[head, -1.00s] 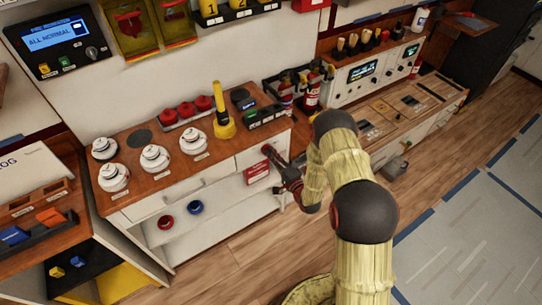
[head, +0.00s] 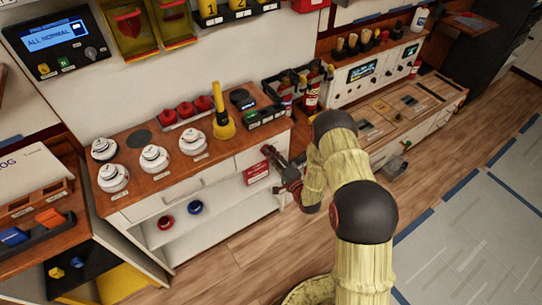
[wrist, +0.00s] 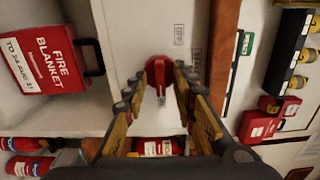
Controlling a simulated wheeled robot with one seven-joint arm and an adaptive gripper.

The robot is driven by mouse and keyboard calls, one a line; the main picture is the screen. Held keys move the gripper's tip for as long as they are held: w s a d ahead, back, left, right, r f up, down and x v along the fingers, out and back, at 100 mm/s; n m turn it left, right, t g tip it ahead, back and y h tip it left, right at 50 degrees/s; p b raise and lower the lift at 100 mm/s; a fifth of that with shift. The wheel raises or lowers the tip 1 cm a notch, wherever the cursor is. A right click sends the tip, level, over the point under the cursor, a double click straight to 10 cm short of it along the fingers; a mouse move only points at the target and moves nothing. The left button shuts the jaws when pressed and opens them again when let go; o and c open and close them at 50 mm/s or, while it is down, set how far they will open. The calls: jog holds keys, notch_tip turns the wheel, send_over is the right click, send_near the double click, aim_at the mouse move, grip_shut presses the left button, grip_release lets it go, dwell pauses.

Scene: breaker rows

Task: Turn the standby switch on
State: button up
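A red round switch (wrist: 158,65) with a grey handle (wrist: 161,95) is on a white panel in the middle of the wrist view.
Red extinguishers (wrist: 158,147) show low in the wrist view.

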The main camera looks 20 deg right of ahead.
jog(key=v, duration=1.2)
dwell(0.4)
